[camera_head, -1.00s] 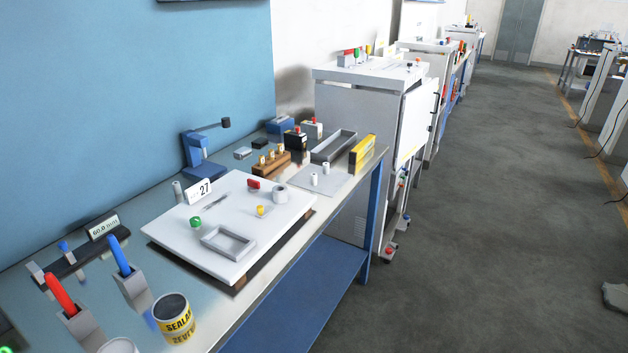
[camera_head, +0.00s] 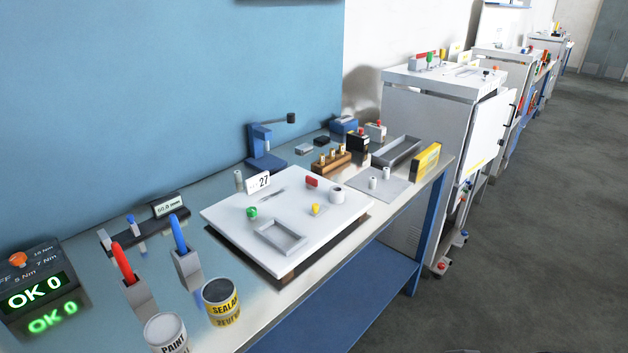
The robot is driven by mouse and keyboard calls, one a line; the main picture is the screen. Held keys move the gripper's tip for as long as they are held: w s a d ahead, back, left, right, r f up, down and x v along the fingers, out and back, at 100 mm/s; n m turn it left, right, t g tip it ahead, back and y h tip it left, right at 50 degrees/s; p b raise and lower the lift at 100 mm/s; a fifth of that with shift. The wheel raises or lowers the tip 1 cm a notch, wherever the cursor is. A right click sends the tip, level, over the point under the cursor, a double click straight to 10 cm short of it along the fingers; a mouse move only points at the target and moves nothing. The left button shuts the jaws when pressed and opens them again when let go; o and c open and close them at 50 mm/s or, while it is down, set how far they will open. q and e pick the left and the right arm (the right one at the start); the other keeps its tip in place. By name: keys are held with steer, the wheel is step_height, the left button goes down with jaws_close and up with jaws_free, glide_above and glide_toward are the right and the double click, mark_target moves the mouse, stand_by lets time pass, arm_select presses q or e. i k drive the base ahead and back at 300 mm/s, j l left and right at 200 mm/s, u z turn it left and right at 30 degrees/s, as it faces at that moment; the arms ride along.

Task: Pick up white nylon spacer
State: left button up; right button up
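Several small white or pale cylinders are in view, and I cannot tell for sure which is the nylon spacer. Two small white cylinders stand upright on a light grey mat (camera_head: 392,190) at the right of the bench: a nearer one (camera_head: 373,183) and a farther one (camera_head: 386,173). A wider white ring-like cylinder (camera_head: 337,195) with a dark hole sits on the white board (camera_head: 335,222). A pale cylinder (camera_head: 238,179) stands behind the board by the "27" card (camera_head: 259,183). Neither of my grippers is in view.
On the board are a grey tray (camera_head: 281,238) and small coloured parts. Sealant (camera_head: 221,303) and paint (camera_head: 166,334) cans, red and blue handled tools and an "OK 0" display (camera_head: 35,297) fill the left front. A white cabinet (camera_head: 430,150) stands beyond the bench. Floor at right is open.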

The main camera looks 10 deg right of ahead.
mark_target(372, 181)
steer(key=i+l+u, duration=0.15)
steer(key=u, duration=0.25)
steer(key=i+l+u, duration=0.1)
steer(key=l+u, duration=0.3)
steer(key=i+l+u, duration=0.1)
steer(key=l+u, duration=0.6)
steer(key=l, duration=1.45)
steer(key=i, duration=0.1)
